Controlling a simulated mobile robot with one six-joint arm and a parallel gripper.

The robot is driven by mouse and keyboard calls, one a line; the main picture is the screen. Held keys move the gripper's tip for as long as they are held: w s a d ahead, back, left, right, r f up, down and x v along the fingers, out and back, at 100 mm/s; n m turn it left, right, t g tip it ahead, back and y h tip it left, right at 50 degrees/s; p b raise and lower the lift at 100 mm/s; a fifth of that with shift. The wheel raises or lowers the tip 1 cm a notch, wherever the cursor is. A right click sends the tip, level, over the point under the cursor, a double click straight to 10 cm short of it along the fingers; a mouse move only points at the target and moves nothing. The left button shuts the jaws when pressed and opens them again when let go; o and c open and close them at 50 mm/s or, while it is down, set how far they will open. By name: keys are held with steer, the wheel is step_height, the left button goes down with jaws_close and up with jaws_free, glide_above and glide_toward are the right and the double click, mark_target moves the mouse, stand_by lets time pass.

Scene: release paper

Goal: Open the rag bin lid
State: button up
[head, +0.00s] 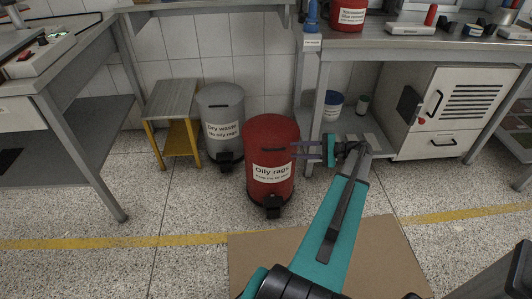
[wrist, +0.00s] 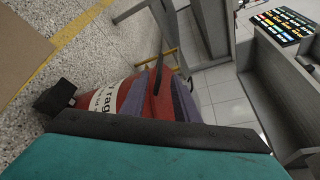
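The red rag bin (head: 270,192), labelled "Oily rags", stands on the floor with its lid (head: 270,128) down. A dark handle (head: 273,149) is on its upper front, and a black pedal (head: 272,207) is at its foot. My gripper (head: 293,150) comes in from the right at the height of the bin's upper part. Its two purple fingers are apart, with their tips at the bin's right edge; whether they touch it I cannot tell. In the wrist view the red bin (wrist: 128,100) shows behind the fingers, partly hidden by them and my wrist.
A grey "Dry waste" bin (head: 221,115) stands behind left of the red bin, beside a yellow-legged stool (head: 172,105). A workbench leg (head: 316,100) rises close behind my gripper. A cardboard sheet (head: 250,262) lies in front; the floor at left front is clear.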

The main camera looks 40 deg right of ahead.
mark_target(270, 150)
stand_by(0.4)
steer(key=b+x, duration=0.2)
steer(key=x, duration=1.1)
steer(key=shift+w+a+f+b, duration=0.2)
steer(key=shift+w+b, duration=0.1)
steer(key=shift+b, duration=0.1)
steer(key=shift+c, duration=0.4)
jaws_close()
steer(key=shift+a+r, duration=0.1)
steer(key=shift+a, duration=0.05)
steer(key=shift+w+r, duration=0.1)
steer(key=shift+r, duration=0.05)
